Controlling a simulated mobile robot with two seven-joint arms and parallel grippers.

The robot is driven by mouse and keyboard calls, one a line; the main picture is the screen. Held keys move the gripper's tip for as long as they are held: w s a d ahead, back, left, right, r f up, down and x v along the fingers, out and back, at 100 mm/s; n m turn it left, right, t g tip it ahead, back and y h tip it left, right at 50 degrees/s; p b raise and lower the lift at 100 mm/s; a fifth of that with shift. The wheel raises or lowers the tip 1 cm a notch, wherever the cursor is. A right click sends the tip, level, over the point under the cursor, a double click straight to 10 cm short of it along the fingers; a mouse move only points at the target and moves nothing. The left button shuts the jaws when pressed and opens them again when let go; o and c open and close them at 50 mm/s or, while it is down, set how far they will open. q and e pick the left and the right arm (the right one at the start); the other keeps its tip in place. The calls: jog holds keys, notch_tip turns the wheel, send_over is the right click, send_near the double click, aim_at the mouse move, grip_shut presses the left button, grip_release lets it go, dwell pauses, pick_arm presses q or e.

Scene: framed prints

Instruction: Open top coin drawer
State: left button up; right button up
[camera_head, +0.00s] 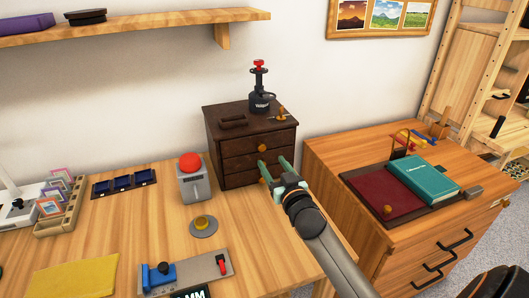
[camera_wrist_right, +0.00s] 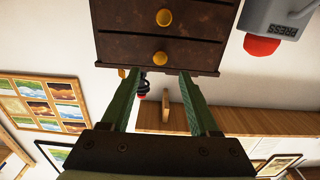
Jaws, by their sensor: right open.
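The dark brown wooden chest (camera_head: 238,170) stands at the back of the left table, with stacked drawers and round brass knobs. The top drawer's knob (camera_head: 262,148) shows just above my right gripper (camera_head: 273,161); the drawer looks shut. In the right wrist view, which is upside down, the top drawer's knob (camera_wrist_right: 159,58) lies between the directions of the two green fingers, beyond their tips. Another drawer knob (camera_wrist_right: 164,17) is above it in that picture. My right gripper (camera_wrist_right: 157,73) is open and empty in front of the chest. My left gripper is not in view.
A black device with a red knob (camera_head: 260,95) stands on the chest. A grey box with a red button (camera_head: 191,180) is left of it. A brass button on a grey disc (camera_head: 204,223) lies in front. The right cabinet (camera_head: 350,150) holds a teal book (camera_head: 418,181).

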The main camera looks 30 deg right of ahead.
aim_at(263, 149)
jog(key=x, duration=0.7)
jog(key=shift+a, duration=0.1)
grip_shut()
dwell(0.4)
dwell(0.9)
